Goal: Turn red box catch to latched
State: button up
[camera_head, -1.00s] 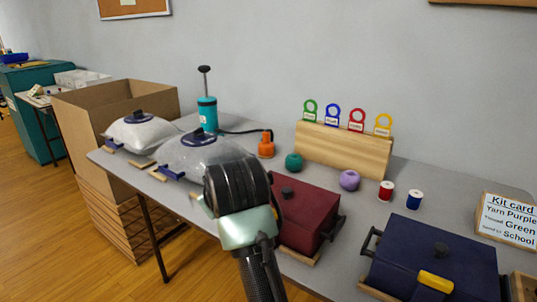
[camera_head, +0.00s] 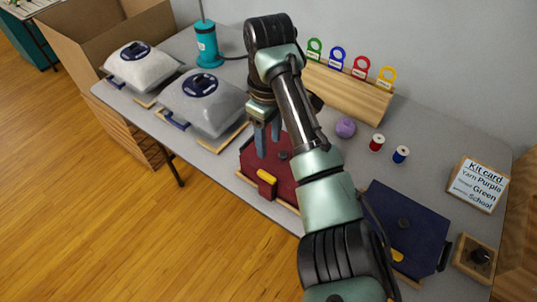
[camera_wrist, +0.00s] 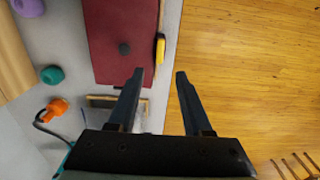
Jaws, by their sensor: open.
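The red box (camera_head: 252,158) is dark red with a black lid knob and stands at the table's front edge. Its yellow catch (camera_head: 267,176) is on its front side; in the wrist view the catch (camera_wrist: 160,50) lies along the box's edge. My gripper (camera_head: 268,147) is open and empty, pointing down over the red box near the catch. In the wrist view my gripper's (camera_wrist: 160,72) fingers are apart, with the catch just beyond the fingertips. My arm hides part of the box's right side in the head view.
A blue box (camera_head: 400,205) with a yellow catch stands to the right. Two filled clear bags (camera_head: 212,108) lie to the left, near a teal pump (camera_head: 208,45). A wooden rack (camera_head: 345,92), purple yarn (camera_head: 345,127) and thread spools stand behind. Open floor lies in front.

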aim_at(269, 176)
notch_tip(269, 176, down, 13)
jog(key=shift+r, duration=0.1)
dwell(0.3)
jog(key=shift+s, duration=0.1)
grip_shut()
